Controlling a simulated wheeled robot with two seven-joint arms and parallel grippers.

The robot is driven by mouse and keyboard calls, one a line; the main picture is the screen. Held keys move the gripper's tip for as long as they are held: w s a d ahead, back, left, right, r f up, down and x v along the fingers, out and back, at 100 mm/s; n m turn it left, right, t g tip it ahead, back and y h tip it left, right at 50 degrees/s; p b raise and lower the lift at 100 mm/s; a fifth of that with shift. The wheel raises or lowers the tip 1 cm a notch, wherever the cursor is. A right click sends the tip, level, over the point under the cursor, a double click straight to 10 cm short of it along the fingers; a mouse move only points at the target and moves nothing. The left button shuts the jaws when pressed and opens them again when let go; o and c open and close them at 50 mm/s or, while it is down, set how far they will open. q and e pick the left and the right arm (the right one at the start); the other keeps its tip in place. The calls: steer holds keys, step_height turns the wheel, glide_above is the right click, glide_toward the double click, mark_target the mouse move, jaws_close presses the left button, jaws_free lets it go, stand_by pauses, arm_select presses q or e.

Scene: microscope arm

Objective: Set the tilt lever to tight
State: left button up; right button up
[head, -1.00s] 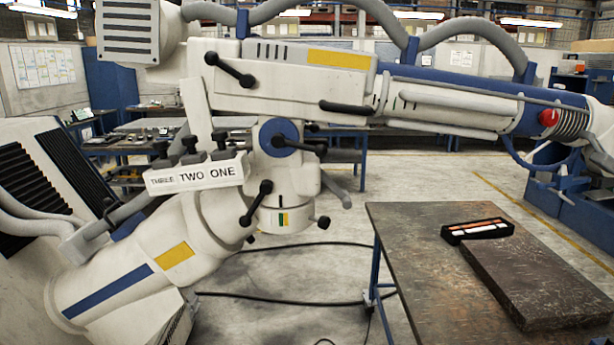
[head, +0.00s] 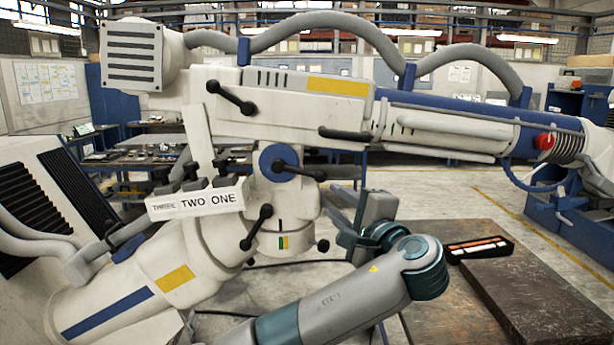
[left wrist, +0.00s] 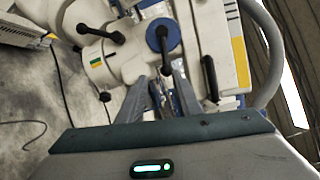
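The white microscope arm (head: 285,85) spans the head view. A black lever (head: 300,171) sticks out rightward from its blue round hub (head: 278,160); it also shows in the left wrist view (left wrist: 165,42). Other black levers sit above (head: 230,97) and below (head: 257,228) the hub. I see no label marking a tilt lever or a tight position. My left gripper (head: 355,218) is right of and below the hub lever, apart from it. In the left wrist view its fingers (left wrist: 160,75) are spread, with the hub lever beyond their tips. My right gripper is not in view.
A worn table (head: 435,310) stands at the right with a dark slab (head: 550,295) and a black tray (head: 480,247) on it. A white block labelled THREE, TWO, ONE (head: 197,199) is on the microscope's left. Cables lie on the floor. Open floor lies behind the table.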

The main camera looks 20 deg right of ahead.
arm_select(q)
steer(key=shift+s+r, duration=0.3)
steer(key=shift+r, duration=0.2)
steer(key=p, duration=0.7)
glide_toward(308, 175)
steer(key=w, duration=0.5)
steer(key=w+a, duration=0.1)
steer(key=w, duration=0.2)
steer(key=shift+w+r, duration=0.15)
steer(key=shift+r, duration=0.1)
steer(key=shift+w+f+p, duration=0.15)
steer(key=shift+w+p, duration=0.4)
steer(key=shift+w, duration=0.75)
steer(key=shift+c, duration=0.4)
jaws_close()
